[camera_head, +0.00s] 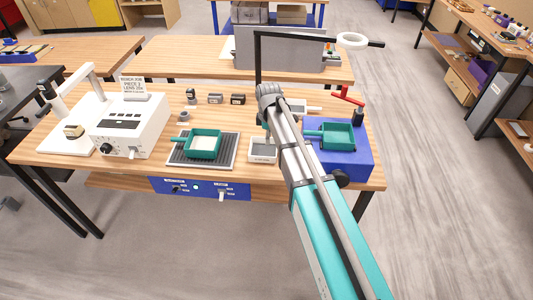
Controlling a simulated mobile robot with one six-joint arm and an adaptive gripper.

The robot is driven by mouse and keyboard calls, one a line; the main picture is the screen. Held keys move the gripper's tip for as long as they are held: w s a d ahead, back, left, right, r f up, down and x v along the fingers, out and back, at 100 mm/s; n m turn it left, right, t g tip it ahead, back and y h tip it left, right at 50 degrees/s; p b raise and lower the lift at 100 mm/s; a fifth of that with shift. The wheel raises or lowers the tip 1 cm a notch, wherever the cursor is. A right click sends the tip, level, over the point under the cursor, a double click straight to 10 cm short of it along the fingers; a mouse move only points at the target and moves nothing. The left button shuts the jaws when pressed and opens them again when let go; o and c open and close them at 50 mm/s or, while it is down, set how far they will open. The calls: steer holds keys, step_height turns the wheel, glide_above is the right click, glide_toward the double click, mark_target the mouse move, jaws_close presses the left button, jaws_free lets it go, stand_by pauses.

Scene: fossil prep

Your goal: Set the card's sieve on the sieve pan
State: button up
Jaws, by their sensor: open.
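A printed card (132,87) stands on the white box at the left; its small text is hard to read. A teal square pan with a handle (205,144) sits on a dark ribbed mat, with a pale surface inside. A second teal pan with a handle (337,136) sits on the blue block at the right. I cannot tell which of these is the card's sieve or the sieve pan. My gripper (265,119) is over the bench's middle, open; its fingers are mostly hidden.
The white box (130,125) and a lamp stand (62,100) fill the bench's left. Small dark blocks (215,98) stand at the back. The blue block (350,160) has a red-handled device (352,98) behind it. A pale handled piece (298,106) lies behind my arm.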

mark_target(267, 158)
steer(key=shift+f+b, duration=3.1)
steer(key=shift+f, duration=0.25)
steer(key=f+b, duration=0.3)
steer(key=shift+s+a+f, duration=0.1)
steer(key=shift+s+a, duration=0.05)
steer(key=shift+a, duration=0.1)
steer(key=shift+f+b, duration=1)
steer(key=shift+b, duration=0.05)
jaws_close()
